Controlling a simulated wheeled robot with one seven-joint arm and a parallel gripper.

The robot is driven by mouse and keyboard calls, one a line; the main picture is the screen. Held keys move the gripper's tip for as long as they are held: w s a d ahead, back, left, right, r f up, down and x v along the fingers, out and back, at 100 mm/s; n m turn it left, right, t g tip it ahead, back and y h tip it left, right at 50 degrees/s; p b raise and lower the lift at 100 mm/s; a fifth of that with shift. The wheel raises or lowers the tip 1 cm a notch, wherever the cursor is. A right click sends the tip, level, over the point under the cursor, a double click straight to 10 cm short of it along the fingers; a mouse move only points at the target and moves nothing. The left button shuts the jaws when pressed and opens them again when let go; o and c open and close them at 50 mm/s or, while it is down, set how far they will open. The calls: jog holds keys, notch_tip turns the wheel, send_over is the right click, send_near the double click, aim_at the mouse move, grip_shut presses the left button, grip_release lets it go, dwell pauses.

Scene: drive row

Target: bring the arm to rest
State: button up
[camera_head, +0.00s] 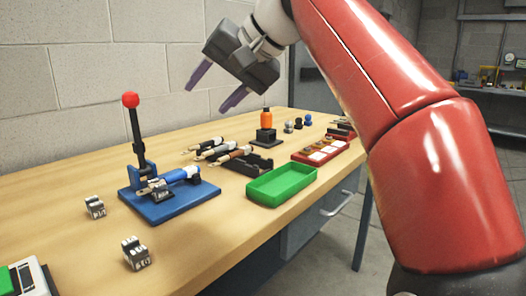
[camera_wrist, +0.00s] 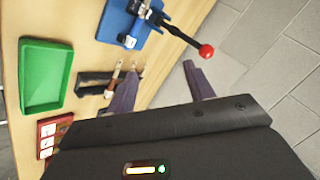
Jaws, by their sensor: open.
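My gripper (camera_head: 215,88) is at the end of my raised red arm, above the back part of the workbench. Its two purple fingers are apart with nothing between them. In the wrist view the open fingers (camera_wrist: 160,88) also show, over the bench's back edge and the wall. The gripper is clear of everything on the bench (camera_head: 60,190).
A blue lever fixture (camera_head: 170,205) with a red knob (camera_head: 130,99) stands at the left, holding a blue-handled tool. Small metal blocks (camera_head: 136,252) lie in front.

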jog(key=s+d+f+h, duration=0.3)
jog(key=s+d+f, duration=0.3)
jog(key=f, duration=0.6)
jog(key=s+d+f+m+h, duration=0.1)
jog(key=s+d+f+h, duration=0.1)
jog(key=s+d+f, duration=0.4)
jog(key=s+d+f+h, duration=0.3)
jog(key=s+d+f, duration=0.4)
jog(key=f, duration=1.1)
jog(key=d, duration=0.4)
jog(key=shift+d+f+t+h, duration=0.25)
jog(key=shift+f+t+h, duration=0.05)
jog(key=shift+t, duration=0.1)
